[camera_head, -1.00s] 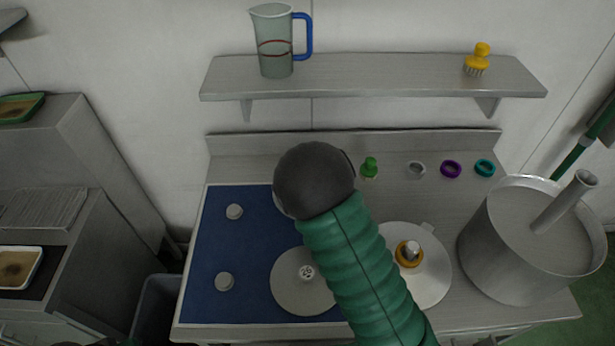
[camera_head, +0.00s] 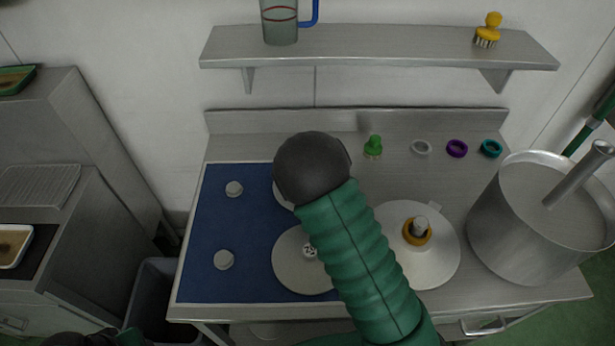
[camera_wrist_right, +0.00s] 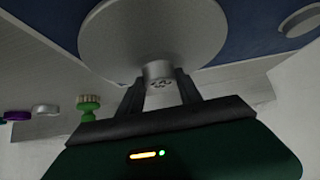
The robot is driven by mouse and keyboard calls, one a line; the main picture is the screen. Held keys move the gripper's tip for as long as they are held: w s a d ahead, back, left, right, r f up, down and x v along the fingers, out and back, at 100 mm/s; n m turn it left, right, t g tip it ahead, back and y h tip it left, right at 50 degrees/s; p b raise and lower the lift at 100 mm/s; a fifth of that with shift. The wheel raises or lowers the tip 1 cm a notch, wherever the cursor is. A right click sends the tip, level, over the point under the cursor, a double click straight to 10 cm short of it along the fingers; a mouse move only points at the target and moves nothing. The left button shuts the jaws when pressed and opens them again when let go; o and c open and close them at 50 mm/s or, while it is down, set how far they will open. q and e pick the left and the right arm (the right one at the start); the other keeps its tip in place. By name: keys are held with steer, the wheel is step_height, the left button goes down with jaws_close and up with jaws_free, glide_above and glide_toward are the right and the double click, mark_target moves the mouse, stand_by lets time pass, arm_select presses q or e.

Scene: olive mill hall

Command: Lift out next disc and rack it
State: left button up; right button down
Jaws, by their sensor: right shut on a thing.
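My right gripper (camera_wrist_right: 160,88) is shut on the silver hub (camera_wrist_right: 158,70) of a pale grey disc (camera_wrist_right: 140,28) over the blue mat. In the head view the dark rounded end of my right arm hides this gripper and most of that disc, with only a pale edge (camera_head: 281,196) showing. I cannot tell whether the disc touches the mat. A second disc (camera_head: 292,273) with a holed hub lies on the blue mat (camera_head: 205,225), partly behind my green sleeve. A pale disc (camera_head: 443,266) with a yellow ring (camera_head: 416,232) around a metal post lies right of my arm. My left gripper is not visible.
Two grey knobs (camera_head: 234,188) (camera_head: 223,260) stand on the mat's left. A green-topped item (camera_head: 373,147) and several rings (camera_head: 457,148) line the back of the bench. A large steel pot (camera_head: 520,225) stands at right, and a shelf (camera_head: 380,48) hangs above.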

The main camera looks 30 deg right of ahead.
steer(key=shift+r, duration=0.1)
steer(key=shift+d+f, duration=0.3)
steer(key=shift+d, duration=0.1)
steer(key=shift+f, duration=0.2)
steer(key=shift+a+b, duration=0.25)
steer(key=shift+b, duration=0.15)
steer(key=c, duration=0.8)
jaws_free()
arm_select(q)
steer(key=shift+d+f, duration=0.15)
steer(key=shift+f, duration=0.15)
arm_select(e)
steer(key=shift+o, duration=0.4)
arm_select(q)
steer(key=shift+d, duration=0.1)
arm_select(e)
steer(key=shift+s+d+f, duration=0.1)
steer(key=shift+d, duration=0.05)
